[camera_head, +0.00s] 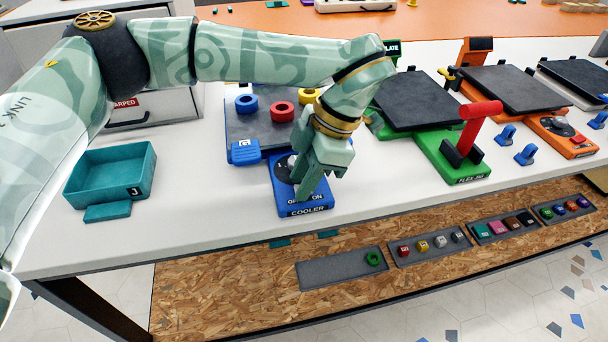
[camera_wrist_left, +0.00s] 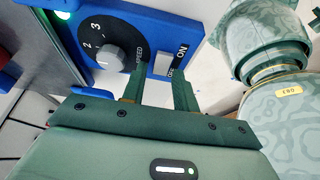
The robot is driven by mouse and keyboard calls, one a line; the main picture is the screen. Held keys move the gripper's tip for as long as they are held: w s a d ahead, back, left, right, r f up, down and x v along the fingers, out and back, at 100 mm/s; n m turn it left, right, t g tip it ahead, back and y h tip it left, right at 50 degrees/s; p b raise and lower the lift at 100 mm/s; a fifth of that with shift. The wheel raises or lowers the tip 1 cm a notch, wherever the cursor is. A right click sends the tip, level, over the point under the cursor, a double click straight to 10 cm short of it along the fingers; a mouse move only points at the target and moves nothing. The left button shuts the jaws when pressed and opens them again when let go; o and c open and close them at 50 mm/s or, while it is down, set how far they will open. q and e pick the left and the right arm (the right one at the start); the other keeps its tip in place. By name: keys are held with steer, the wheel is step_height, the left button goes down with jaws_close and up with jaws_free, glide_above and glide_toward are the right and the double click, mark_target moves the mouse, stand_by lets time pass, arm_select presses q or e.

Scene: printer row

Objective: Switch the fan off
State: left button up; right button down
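The fan's control box is a blue block (camera_head: 305,211) marked COOLER, OFF and ON, at the front middle of the table. In the left wrist view, its blue face (camera_wrist_left: 120,22) carries a grey speed dial (camera_wrist_left: 100,61) and a pale switch (camera_wrist_left: 163,65) between the words ON and OFF. Which way the switch is tipped I cannot tell. My left gripper (camera_head: 310,194) points down over the box, at the switch end. In the left wrist view its fingers (camera_wrist_left: 160,80) are apart, with the switch showing between them; contact is unclear. My right gripper is out of view.
A green lit lamp (camera_wrist_left: 62,15) shows in the left wrist view. A teal tray (camera_head: 75,186) stands left on the white table, with clear room before the blue box. A green printer (camera_head: 455,168) with a red lever (camera_head: 480,110) stands to the right.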

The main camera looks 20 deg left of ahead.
arm_select(q)
jaws_close()
steer(key=shift+s+a+r+p, duration=0.1)
steer(key=shift+r+p, duration=0.15)
steer(key=shift+p, duration=0.35)
steer(key=p, duration=0.1)
steer(key=t+h+p, duration=0.1)
steer(key=p, duration=0.1)
steer(key=h+p, duration=0.1)
steer(key=shift+s+a+r+t+p, duration=0.2)
steer(key=shift+s+a+t+p, duration=0.1)
steer(key=shift+a, duration=0.05)
steer(key=shift+f+h+p, duration=0.2)
steer(key=shift+h+p, duration=0.1)
steer(key=shift+h, duration=0.2)
steer(key=shift+w+f+t, duration=0.1)
steer(key=shift+f+t, duration=0.2)
steer(key=shift+o, duration=1.9)
jaws_free()
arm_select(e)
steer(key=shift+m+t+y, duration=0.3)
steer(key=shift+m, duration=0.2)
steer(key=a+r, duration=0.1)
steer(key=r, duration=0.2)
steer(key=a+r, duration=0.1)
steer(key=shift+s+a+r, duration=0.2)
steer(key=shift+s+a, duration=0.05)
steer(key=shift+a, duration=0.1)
